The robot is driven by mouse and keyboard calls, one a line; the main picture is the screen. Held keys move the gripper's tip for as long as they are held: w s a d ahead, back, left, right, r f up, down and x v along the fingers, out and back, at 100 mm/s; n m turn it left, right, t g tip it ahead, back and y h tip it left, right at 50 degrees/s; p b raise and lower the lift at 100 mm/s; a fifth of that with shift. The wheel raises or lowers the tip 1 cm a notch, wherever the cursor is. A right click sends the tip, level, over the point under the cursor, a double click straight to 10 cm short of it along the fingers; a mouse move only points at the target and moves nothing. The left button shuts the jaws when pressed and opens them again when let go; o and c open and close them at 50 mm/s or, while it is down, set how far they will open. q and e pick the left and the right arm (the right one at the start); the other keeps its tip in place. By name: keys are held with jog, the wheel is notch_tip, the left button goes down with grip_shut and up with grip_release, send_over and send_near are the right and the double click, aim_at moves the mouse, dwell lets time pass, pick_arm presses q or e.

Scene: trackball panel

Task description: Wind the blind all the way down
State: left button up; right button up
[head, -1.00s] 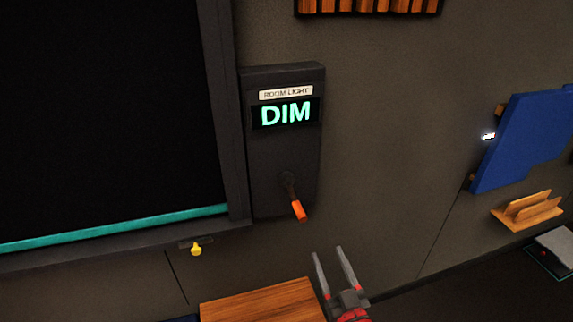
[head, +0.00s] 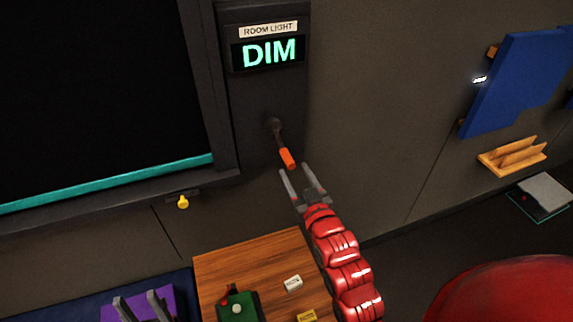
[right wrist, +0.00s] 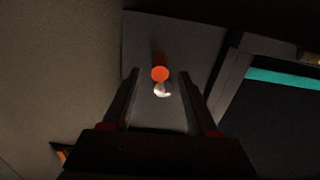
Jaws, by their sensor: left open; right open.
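The dark blind (head: 95,80) hangs in the frame at left, its teal bottom bar (head: 110,184) just above the sill. The crank (head: 280,139) with its orange handle (head: 287,158) points down and slightly right on the grey wall panel; the display (head: 269,53) reads DIM. My right gripper (head: 302,170) is open just below the handle. In the right wrist view the round orange handle end (right wrist: 160,74) shows between the spread fingers (right wrist: 158,74); they are not closed on it. My left gripper (head: 142,298) is open and empty at the bottom left, over a purple area.
A wooden board (head: 250,258) below bears a green box with a small joystick and small labelled blocks. A yellow knob (head: 183,202) sits under the sill. A blue panel (head: 515,85) and wooden holder (head: 512,156) are at right. The wall between is bare.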

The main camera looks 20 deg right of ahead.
aim_at(283, 151)
jog(key=w+p, duration=0.1)
jog(key=w, duration=0.5)
jog(key=shift+w+a+r+p, duration=0.15)
jog(key=shift+r+p, duration=0.05)
jog(key=shift+p, duration=0.2)
jog(key=shift+w+f, duration=0.15)
jog(key=shift+w, duration=0.15)
grip_shut()
dwell(0.7)
